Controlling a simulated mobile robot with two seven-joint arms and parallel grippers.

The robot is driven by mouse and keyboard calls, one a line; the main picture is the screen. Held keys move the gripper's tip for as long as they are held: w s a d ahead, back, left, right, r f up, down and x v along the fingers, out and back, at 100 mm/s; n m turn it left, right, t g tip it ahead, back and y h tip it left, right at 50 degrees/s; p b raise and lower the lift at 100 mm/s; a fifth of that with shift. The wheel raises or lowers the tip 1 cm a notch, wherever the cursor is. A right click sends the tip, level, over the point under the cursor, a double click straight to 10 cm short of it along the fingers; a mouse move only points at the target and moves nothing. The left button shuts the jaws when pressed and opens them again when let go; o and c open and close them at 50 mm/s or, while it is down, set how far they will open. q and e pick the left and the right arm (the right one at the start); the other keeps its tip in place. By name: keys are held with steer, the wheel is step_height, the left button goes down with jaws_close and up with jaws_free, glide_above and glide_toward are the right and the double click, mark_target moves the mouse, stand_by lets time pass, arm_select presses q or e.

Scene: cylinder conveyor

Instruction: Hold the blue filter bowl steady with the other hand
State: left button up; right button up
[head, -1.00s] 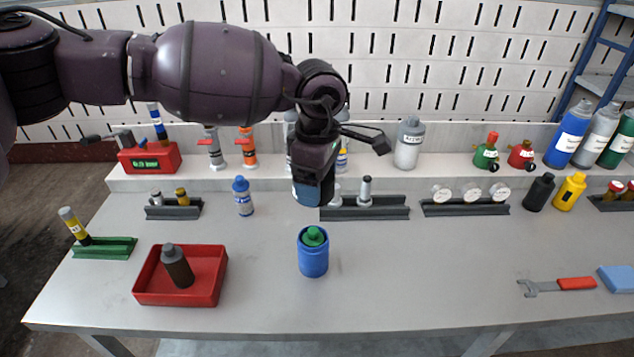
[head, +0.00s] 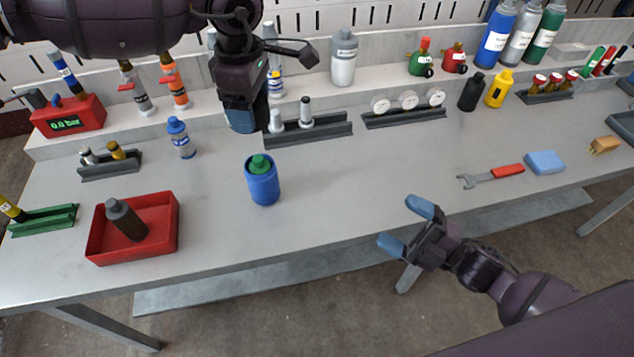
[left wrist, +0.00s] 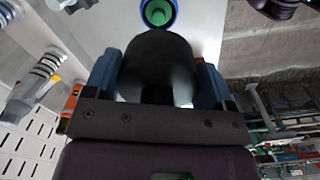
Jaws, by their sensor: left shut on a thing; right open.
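The blue filter bowl (head: 263,188) stands upright on the table with a green piece (head: 260,165) in its open top. It also shows at the top of the left wrist view (left wrist: 174,20). My left gripper (head: 243,120) is above and behind the bowl, apart from it. It is shut on a dark round thing (left wrist: 157,62), seen between its blue fingers in the left wrist view; the fingers hide it in the head view. My right gripper (head: 407,228) is open and empty, off the table's front edge, to the right of the bowl and not touching it.
A red tray (head: 166,245) with a dark bottle (head: 127,219) stands left of the bowl. Grey racks (head: 328,131) line the back. A wrench (head: 490,177) and a blue block (head: 544,162) lie at the right. The table right of the bowl is clear.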

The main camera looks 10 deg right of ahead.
mark_target(262, 180)
steer(key=w+a+n+g+y, duration=0.1)
steer(key=w+a+n, duration=0.1)
steer(key=n, duration=0.3)
steer(key=w+a+n+g+y, duration=0.1)
steer(key=w+a+n+g, duration=0.1)
steer(key=w+n, duration=0.2)
steer(key=w+a+n+g, duration=0.2)
steer(key=w+n, duration=0.1)
steer(key=n, duration=0.3)
steer(key=shift+w+a+y, duration=0.1)
steer(key=shift+y, duration=0.3)
steer(key=w+a+f+n, duration=0.1)
steer(key=n, duration=0.2)
steer(key=w+a+f+n+g, duration=0.1)
steer(key=w+a+n, duration=0.1)
steer(key=n, duration=0.1)
steer(key=w+a+f+n+g+h, duration=0.1)
steer(key=w+a+n, duration=0.1)
steer(key=n, duration=0.1)
steer(key=shift+w+a+n, duration=0.1)
steer(key=shift+n, duration=0.3)
steer(key=shift+w+a+f+n, duration=0.2)
steer(key=shift+w+a+n, duration=0.25)
steer(key=shift+n, duration=0.55)
steer(key=x, duration=1.2)
steer(key=shift+f, duration=0.35)
